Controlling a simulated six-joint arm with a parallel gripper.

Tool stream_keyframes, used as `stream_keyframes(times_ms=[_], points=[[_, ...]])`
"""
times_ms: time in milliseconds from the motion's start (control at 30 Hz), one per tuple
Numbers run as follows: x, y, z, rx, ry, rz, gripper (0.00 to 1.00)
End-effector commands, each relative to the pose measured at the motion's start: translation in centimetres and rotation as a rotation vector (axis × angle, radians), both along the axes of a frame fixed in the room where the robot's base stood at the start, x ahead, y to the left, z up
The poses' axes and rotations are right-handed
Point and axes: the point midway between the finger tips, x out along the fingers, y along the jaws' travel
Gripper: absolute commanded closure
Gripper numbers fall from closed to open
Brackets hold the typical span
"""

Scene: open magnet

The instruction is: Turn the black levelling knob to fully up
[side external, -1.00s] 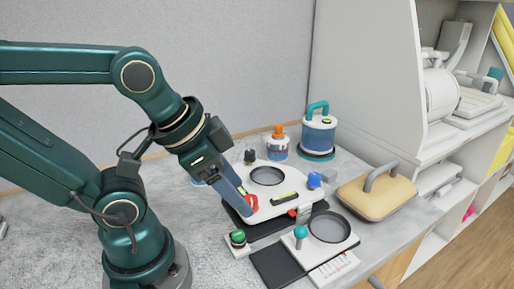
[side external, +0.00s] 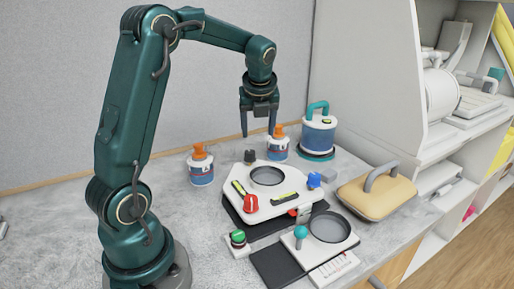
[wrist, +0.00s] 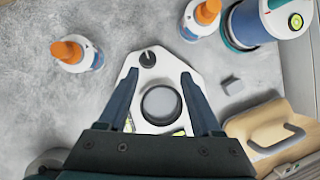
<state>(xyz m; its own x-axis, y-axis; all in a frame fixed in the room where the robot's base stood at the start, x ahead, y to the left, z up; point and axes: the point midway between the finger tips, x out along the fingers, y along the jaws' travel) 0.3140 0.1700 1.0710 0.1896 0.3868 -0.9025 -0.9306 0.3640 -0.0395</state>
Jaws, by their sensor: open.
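The black levelling knob (side external: 250,156) sits at the back corner of the white three-cornered plate (side external: 223,200). In the wrist view the knob (wrist: 148,58) shows a pale mark on its top, too small to read its setting surely. My gripper (side external: 258,132) hangs pointing down above the back of the plate, apart from the knob. In the wrist view its fingers (wrist: 158,74) are spread and empty, with the knob slightly beyond their tips. A red knob (side external: 250,203) and a blue knob (side external: 314,180) stand at the other corners.
Orange-capped bottles (side external: 201,169) (side external: 278,146) stand left and right behind the plate. A blue canister (side external: 319,133) and a tan handled lid (side external: 376,192) are to the right. A green button (side external: 238,237) and a pan unit (side external: 328,228) are in front.

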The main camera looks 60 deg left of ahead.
Motion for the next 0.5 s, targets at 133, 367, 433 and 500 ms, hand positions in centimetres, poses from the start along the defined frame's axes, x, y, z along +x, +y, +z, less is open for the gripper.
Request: stream_keyframes(times_ms=[133,367,433,500], points=[[-0.6,1.5,-2.4,-0.026,0.054,0.046,0.34],[-0.9,2.5,-4.7,-0.034,0.068,0.062,0.34],[-0.8,2.9,-5.5,-0.033,0.067,0.062,0.34],[-0.6,3.2,-6.3,-0.033,0.066,0.061,0.34]])
